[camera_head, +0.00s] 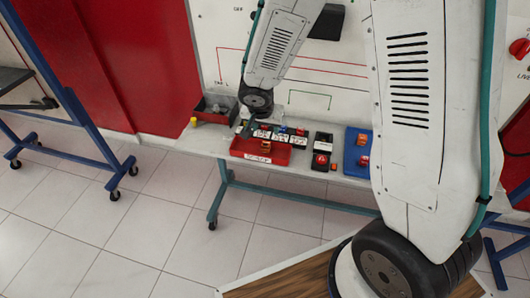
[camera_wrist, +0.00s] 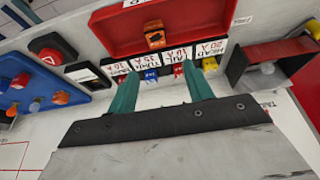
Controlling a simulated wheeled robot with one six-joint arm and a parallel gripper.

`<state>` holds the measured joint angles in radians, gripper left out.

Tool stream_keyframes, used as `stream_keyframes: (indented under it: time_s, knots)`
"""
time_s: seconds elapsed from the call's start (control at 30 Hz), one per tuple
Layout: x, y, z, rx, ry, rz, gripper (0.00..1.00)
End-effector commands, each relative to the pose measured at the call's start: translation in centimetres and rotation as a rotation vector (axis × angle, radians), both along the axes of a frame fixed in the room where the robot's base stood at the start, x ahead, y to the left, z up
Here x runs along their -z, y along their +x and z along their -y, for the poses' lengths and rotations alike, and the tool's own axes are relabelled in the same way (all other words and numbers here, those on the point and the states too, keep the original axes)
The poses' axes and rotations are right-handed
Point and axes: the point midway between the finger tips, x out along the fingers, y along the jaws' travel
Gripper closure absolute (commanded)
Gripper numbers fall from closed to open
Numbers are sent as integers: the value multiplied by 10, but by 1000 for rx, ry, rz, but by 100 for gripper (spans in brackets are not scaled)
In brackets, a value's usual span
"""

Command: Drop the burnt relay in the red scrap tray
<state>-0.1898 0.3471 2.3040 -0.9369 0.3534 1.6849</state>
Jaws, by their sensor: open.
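The red scrap tray (camera_head: 240,152) lies on the bench with a white label on its front. It also shows at the top of the wrist view (camera_wrist: 205,25). An orange relay (camera_head: 265,147) with dark parts is in the tray, and the wrist view shows it by the tray's inner edge (camera_wrist: 154,36). I cannot tell whether it is burnt. My gripper (camera_wrist: 163,88) is open, with two teal fingers apart and nothing seen between them. It points at the labelled fuse block (camera_wrist: 150,62) beside the tray.
The fuse block holds blue, yellow and red pieces. A dark box with a red button (camera_head: 321,160) stands to the right. A blue tray (camera_head: 352,142) holds several orange and red pieces. A dark bin (camera_head: 213,110) stands at the bench's left end. The wall panel rises behind.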

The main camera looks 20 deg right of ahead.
Motion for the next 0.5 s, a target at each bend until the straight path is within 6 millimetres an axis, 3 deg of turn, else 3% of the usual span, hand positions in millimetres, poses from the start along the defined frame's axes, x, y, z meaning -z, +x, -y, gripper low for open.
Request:
stream_keyframes:
  time_s: [0.17,0.5]
  knots:
    - [-13,-3,-3,0,1,4,49]
    - [-62,-20,-15,0,1,4,49]
